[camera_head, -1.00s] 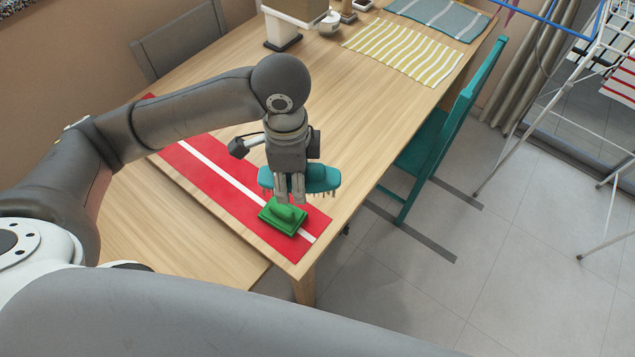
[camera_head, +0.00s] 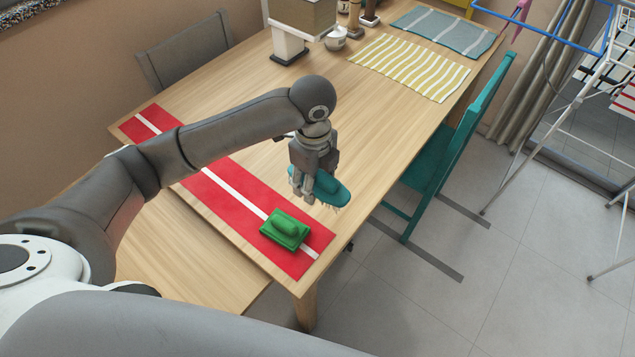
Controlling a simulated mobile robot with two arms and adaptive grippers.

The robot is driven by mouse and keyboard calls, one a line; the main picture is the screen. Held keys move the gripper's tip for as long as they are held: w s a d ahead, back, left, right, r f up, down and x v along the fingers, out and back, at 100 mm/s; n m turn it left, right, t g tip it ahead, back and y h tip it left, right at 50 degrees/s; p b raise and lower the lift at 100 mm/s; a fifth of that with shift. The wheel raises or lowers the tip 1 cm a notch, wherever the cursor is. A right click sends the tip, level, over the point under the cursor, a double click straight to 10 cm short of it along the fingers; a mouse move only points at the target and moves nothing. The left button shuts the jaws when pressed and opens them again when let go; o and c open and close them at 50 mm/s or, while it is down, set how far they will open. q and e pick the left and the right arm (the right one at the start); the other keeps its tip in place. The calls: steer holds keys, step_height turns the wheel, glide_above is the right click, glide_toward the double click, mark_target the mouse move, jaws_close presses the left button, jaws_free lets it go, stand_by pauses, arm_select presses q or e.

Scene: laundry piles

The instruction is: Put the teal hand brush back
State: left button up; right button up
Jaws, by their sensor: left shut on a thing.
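The teal hand brush (camera_head: 329,190) is in my left gripper (camera_head: 307,191), with its bristles pointing down. My left gripper is shut on it and holds it above the table (camera_head: 240,90), near the right edge of the red runner. The gripper fingers hide part of the brush. My right gripper is not in view.
A red runner with a white stripe (camera_head: 222,205) lies across the near end of the table. Yellow-striped (camera_head: 412,65) and grey-blue (camera_head: 445,28) cloths lie farther back. A teal chair (camera_head: 450,150) stands at the right side.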

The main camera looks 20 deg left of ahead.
arm_select(q)
steer(key=w+f, duration=0.1)
steer(key=f, duration=0.1)
steer(key=w+f, duration=0.2)
steer(key=w+a+f, duration=0.1)
steer(key=w+f, duration=0.1)
steer(key=shift+w, duration=0.2)
steer(key=shift+f, duration=1.6)
steer(key=shift+f, duration=0.1)
steer(key=o, duration=1)
steer(key=shift+f, duration=0.1)
step_height(320, 180, up, 12)
steer(key=shift+r, duration=0.2)
